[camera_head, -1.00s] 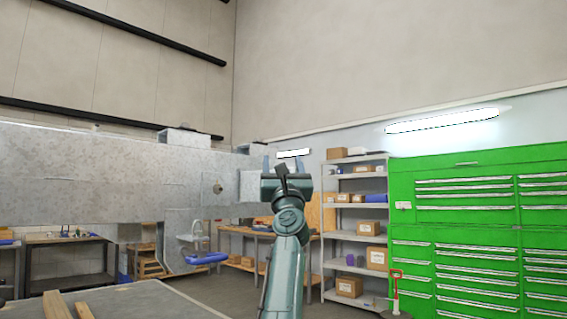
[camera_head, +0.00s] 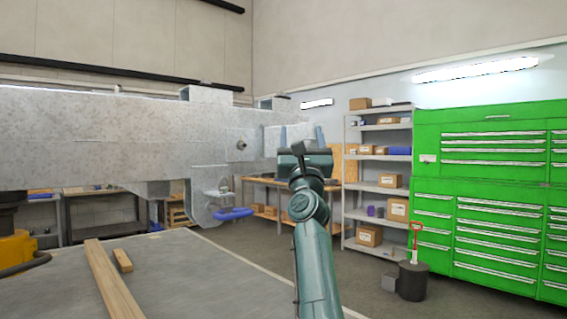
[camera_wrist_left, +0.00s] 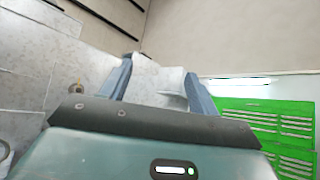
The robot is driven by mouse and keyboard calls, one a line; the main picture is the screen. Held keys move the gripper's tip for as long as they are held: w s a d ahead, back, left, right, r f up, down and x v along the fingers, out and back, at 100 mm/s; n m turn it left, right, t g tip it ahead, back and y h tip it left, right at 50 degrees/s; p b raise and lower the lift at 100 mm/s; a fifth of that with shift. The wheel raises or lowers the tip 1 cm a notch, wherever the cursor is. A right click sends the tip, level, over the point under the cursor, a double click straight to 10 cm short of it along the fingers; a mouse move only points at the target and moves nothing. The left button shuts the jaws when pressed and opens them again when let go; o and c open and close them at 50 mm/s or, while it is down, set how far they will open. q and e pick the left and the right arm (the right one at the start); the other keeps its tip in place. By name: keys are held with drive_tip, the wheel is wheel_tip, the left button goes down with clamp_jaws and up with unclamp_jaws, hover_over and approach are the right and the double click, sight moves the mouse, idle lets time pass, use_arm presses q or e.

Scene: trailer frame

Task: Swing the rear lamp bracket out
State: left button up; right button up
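The trailer frame (camera_head: 110,135) is a long grey galvanized beam across the left of the head view. A pale grey plate at its right end (camera_head: 271,140), which looks like the rear lamp bracket, sits beside my left gripper (camera_head: 302,131). In the left wrist view the gripper (camera_wrist_left: 159,72) has its two blue-grey fingers spread apart. A grey plate (camera_wrist_left: 152,82) shows between and beyond them; I cannot tell whether they touch it. A round brass-coloured fitting (camera_head: 241,145) is on the frame left of the plate. My right gripper is not in view.
A grey tabletop (camera_head: 200,275) with wooden bars (camera_head: 112,280) lies in front, lower left. A blue-handled part (camera_head: 233,214) hangs below the frame. Shelving (camera_head: 378,190) and green drawer cabinets (camera_head: 490,195) stand at right. A red-handled shovel stands in a dark bucket (camera_head: 413,281).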

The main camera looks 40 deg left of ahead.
use_arm(q)
drive_tip(key=s+f+p, duration=0.3)
drive_tip(key=s+f, duration=0.4)
drive_tip(key=shift+a+f+g, duration=0.15)
drive_tip(key=shift+f+g, duration=0.05)
drive_tip(key=shift+g, duration=0.1)
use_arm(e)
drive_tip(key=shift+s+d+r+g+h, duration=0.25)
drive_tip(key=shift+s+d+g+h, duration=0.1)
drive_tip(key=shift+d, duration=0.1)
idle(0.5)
